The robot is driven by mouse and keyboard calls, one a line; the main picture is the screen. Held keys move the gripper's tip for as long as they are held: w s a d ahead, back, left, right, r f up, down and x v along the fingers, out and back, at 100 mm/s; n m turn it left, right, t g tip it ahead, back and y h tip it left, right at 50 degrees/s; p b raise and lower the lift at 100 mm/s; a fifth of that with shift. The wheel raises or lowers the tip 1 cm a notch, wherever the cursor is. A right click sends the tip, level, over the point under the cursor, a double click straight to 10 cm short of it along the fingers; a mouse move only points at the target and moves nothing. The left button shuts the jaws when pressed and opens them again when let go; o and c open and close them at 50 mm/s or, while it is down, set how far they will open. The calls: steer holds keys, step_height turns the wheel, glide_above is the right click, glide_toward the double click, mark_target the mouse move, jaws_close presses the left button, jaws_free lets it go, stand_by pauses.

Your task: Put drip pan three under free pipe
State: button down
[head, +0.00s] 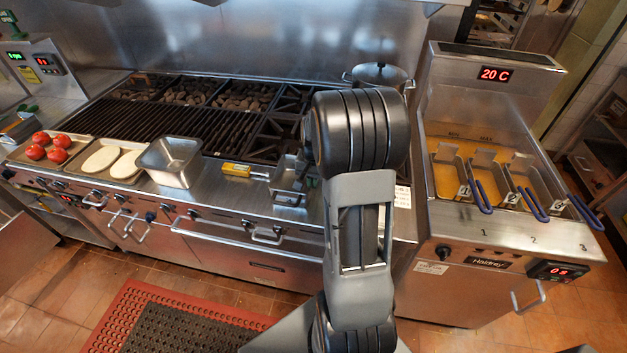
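I cannot pick out drip pan three or a free pipe by any label. The grill front (215,231) has several bar handles along it, one of them a wide handle (267,236) left of my arm. A deep empty steel pan (171,160) stands on the grill's front ledge. A smaller steel container (288,182) sits on the ledge just left of my arm and is partly hidden by it. My arm rises through the middle of the view. My gripper does not show; the arm's large dark joint and grey link cover the area behind them.
Trays with red tomatoes (60,141) and pale oval pieces (101,160) lie at left. A yellow-handled tool (237,170) lies on the ledge. A lidded pot (380,74) stands behind. The fryer (470,218) with blue-handled baskets is at right. A red-edged mat (128,301) covers floor tiles.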

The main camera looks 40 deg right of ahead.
steer(key=c, duration=1.4)
jaws_free()
steer(key=shift+f, duration=0.1)
steer(key=shift+o, duration=0.2)
step_height(320, 180, up, 12)
steer(key=s+a+r+n+t, duration=0.1)
steer(key=s+a+n, duration=0.3)
steer(key=a, duration=0.6)
steer(key=shift+s+a+r+n+t+h, duration=0.35)
steer(key=shift+s+r, duration=0.2)
steer(key=shift+r, duration=0.25)
steer(key=shift+o, duration=0.4)
steer(key=s+a+f+n+t, duration=0.1)
steer(key=s+a+n+t, duration=0.1)
steer(key=s+a+n, duration=0.2)
steer(key=shift+s+a+f, duration=0.15)
steer(key=shift+s+a, duration=0.85)
steer(key=shift+a, duration=0.2)
steer(key=shift+o, duration=0.2)
steer(key=shift+s+a+f+n, duration=0.2)
steer(key=shift+s+a+n, duration=0.05)
steer(key=shift+s+n, duration=0.15)
steer(key=shift+d, duration=0.1)
